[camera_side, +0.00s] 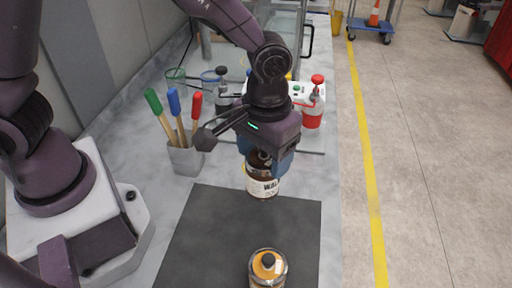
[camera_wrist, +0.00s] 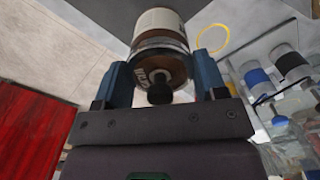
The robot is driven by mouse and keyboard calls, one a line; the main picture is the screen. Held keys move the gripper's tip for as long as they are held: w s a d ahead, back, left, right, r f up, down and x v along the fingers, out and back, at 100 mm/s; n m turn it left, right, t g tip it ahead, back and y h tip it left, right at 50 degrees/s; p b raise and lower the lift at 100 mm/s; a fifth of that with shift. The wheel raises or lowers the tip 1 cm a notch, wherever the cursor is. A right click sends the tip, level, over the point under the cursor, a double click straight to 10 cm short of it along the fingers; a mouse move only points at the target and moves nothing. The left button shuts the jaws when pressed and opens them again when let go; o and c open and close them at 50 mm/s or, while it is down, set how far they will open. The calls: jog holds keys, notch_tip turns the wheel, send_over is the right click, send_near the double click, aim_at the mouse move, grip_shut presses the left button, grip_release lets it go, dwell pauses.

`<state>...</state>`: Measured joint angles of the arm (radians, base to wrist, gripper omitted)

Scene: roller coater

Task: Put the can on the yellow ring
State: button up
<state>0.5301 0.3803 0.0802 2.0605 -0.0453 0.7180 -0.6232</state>
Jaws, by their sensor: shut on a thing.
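The can (camera_side: 262,187) is brown with a white label and hangs upright below my gripper (camera_side: 265,165), above the far part of the dark mat. In the wrist view the can (camera_wrist: 160,22) is between the two blue fingers of my gripper (camera_wrist: 163,78), which is shut on it; a black knob is on its top. The yellow ring (camera_wrist: 226,39) lies on the pale bench in the wrist view, beside the can and apart from it in the picture. In the side view the ring is mostly hidden by my gripper and the can.
A similar jar with an orange top (camera_side: 268,268) stands on the dark mat (camera_side: 205,240) at the front. A grey cup (camera_side: 186,158) of colored-handled brushes stands left of my gripper. Glass vessels (camera_side: 176,80) and a red-capped bottle (camera_side: 313,108) stand behind. The mat's left part is clear.

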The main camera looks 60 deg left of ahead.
jog(key=w+a+r+m, duration=0.1)
jog(key=w+a, duration=0.3)
jog(key=a, duration=0.4)
jog(key=shift+w+a+r+m, duration=0.25)
jog(key=shift+r+m, duration=0.05)
jog(key=shift+m, duration=0.4)
jog(key=s+d+m, duration=0.1)
jog(key=d, duration=0.2)
jog(key=s+d+m, duration=0.1)
jog(key=s+d, duration=0.1)
jog(key=d, duration=0.1)
jog(key=s+d+f+m, duration=0.1)
jog(key=s+d, duration=0.1)
jog(key=d, duration=0.1)
jog(key=shift+s+m, duration=0.2)
jog(key=shift+m, duration=0.1)
jog(key=s+d+f+m, duration=0.3)
jog(key=s+d+m, duration=0.2)
jog(key=s, duration=0.3)
jog(key=shift+f, duration=4)
jog(key=shift+f, duration=0.1)
